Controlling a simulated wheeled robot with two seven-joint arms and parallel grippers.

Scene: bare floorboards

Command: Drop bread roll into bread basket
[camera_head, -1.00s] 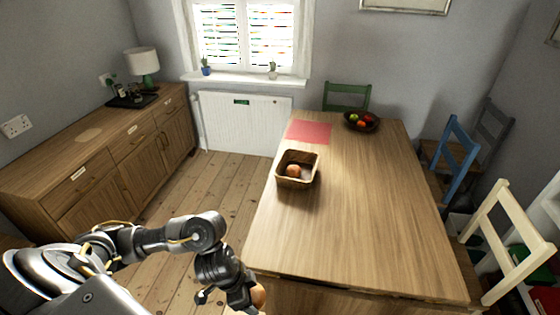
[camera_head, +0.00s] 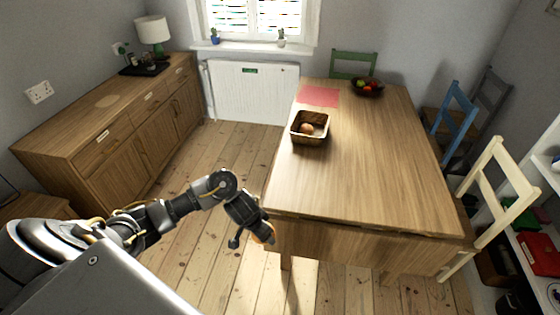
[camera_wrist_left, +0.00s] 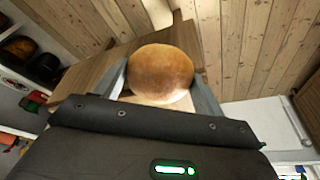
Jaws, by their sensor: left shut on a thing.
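A round brown bread roll (camera_wrist_left: 160,73) is held between the two fingers of my left gripper (camera_wrist_left: 165,85) in the left wrist view. In the head view the same roll (camera_head: 264,232) is mostly hidden behind my left gripper (camera_head: 256,236), which hangs beside the near left corner of the table. The bread basket (camera_head: 299,138) is a brown, rectangular open basket on the table's left side, well beyond the gripper. Another roll (camera_head: 307,129) lies inside it. My right gripper is not in view.
The wooden table (camera_head: 350,180) has a wide clear top. A red mat (camera_head: 318,96) and a dark fruit bowl (camera_head: 367,89) lie at its far end. Chairs, including a cream one (camera_head: 490,200), stand along the right. A sideboard (camera_head: 115,135) is on the left, with open floor between.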

